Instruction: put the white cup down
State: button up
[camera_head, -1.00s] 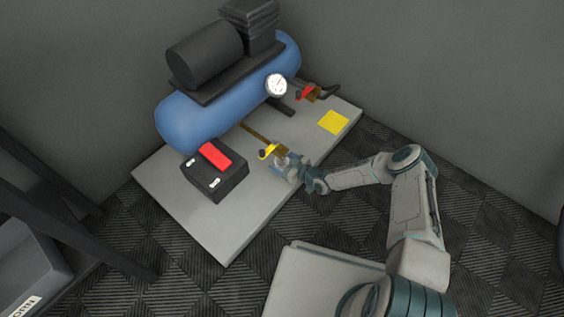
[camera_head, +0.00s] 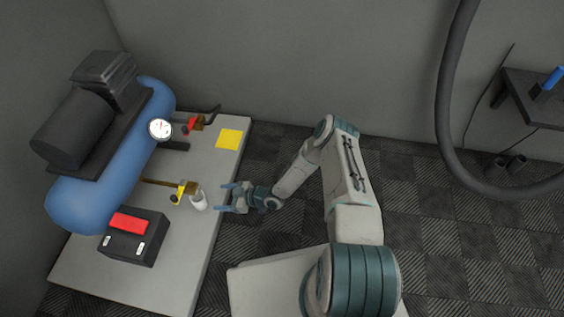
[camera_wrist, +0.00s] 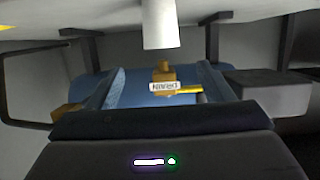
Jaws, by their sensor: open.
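The white cup (camera_head: 198,201) stands upright on the grey slab (camera_head: 180,270), close to the brass drain valve (camera_head: 186,188) with a yellow handle. In the wrist view, which is upside down, the cup (camera_wrist: 160,25) shows at the top against the slab, and the valve (camera_wrist: 164,72) with its DRAIN tag shows between the fingers. My gripper (camera_head: 222,198) is open and empty, just right of the cup, with a small gap between them. Its two fingers are spread in the wrist view (camera_wrist: 162,72).
A blue tank (camera_head: 115,165) with a dark motor, a gauge (camera_head: 160,129) and a red-handled valve (camera_head: 194,124) stands on the slab. A black box (camera_head: 135,240) with a red top is front left. A yellow square (camera_head: 229,139) lies at the back. A dark hose (camera_head: 446,100) hangs right.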

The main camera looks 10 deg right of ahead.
jog(key=w+d+r+m+h, duration=0.1)
jog(key=w+d+r+h, duration=0.65)
jog(key=d+r, duration=0.4)
jog(key=s+d+r+m+h, duration=0.2)
jog(key=d+r, duration=0.2)
jog(key=r, duration=0.3)
jog(key=s+d+r+m+g+h, duration=0.1)
jog(key=d+r+h, duration=0.15)
jog(key=r, duration=0.45)
jog(key=s+d+r+m+h, duration=0.1)
jog(key=s+d+r+m, duration=0.1)
jog(key=d+r, duration=0.4)
jog(key=s+r+m+g, duration=0.1)
jog(key=s+r+m, duration=0.1)
jog(key=s+r, duration=0.3)
jog(key=s+r+m+g, duration=0.1)
jog(key=s+r+m, duration=0.2)
jog(key=s, duration=0.8)
jog(key=s+r+m+g, duration=0.1)
jog(key=s+r+m, duration=0.1)
jog(key=s+r, duration=0.6)
jog(key=shift+s+a, duration=0.3)
jog(key=shift+s, duration=0.2)
jog(key=shift+r, duration=0.1)
